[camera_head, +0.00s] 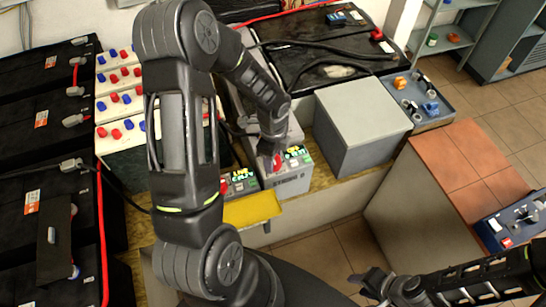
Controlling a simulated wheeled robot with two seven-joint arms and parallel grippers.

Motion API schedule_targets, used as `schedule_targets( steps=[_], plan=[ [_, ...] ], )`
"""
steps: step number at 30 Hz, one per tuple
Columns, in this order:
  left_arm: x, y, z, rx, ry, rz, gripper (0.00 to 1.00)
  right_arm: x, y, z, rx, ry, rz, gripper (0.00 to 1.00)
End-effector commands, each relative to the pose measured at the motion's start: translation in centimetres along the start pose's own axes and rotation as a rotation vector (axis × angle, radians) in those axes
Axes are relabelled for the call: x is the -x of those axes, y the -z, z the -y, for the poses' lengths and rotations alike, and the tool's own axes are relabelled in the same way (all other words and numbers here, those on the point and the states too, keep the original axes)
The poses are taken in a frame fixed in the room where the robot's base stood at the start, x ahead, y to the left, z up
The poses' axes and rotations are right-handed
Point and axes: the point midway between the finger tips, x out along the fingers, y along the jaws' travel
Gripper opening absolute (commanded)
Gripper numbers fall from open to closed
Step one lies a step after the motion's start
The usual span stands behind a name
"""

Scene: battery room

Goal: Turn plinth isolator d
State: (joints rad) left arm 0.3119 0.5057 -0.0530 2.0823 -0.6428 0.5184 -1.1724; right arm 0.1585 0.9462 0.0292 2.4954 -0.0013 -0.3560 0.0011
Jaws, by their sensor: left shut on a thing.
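My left gripper (272,148) points down at the front of a grey box unit (292,183) at the middle of the bench. It is shut on a small red knob (277,163) there, which is partly hidden by the fingers. Green lit displays (297,151) show beside the knob. I cannot read a label that marks this knob as plinth isolator d. My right gripper (372,282) is low at the bottom right, over the floor and away from the bench; its finger opening is unclear.
A plain grey box (362,118) stands right of the unit. White strips of red and blue knobs (122,98) and large black batteries (40,130) are at left. A yellow tray (250,210) lies in front. An orange-topped counter (460,165) and a blue control panel (515,220) are at right.

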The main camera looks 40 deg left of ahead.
Motion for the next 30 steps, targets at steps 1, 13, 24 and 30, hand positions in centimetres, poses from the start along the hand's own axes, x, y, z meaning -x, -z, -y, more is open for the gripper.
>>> schedule_targets(
  steps=[1,13,24,30],
  plan=[
    [0.06,-0.04,0.05,-0.010,0.001,0.000,0.03,0.07,0.00,0.03,0.000,0.000,0.000,0.36],
    [0.03,-0.04,0.06,-0.037,0.002,0.001,0.03,0.09,0.00,0.03,0.000,0.000,0.000,0.36],
    [0.01,-0.02,0.03,-0.035,0.001,0.000,0.64,0.09,0.00,0.03,0.000,0.000,0.000,0.36],
    [0.01,-0.01,0.02,-0.034,0.001,0.000,0.65,0.08,0.00,0.03,0.000,0.000,0.000,0.36]
  ],
)
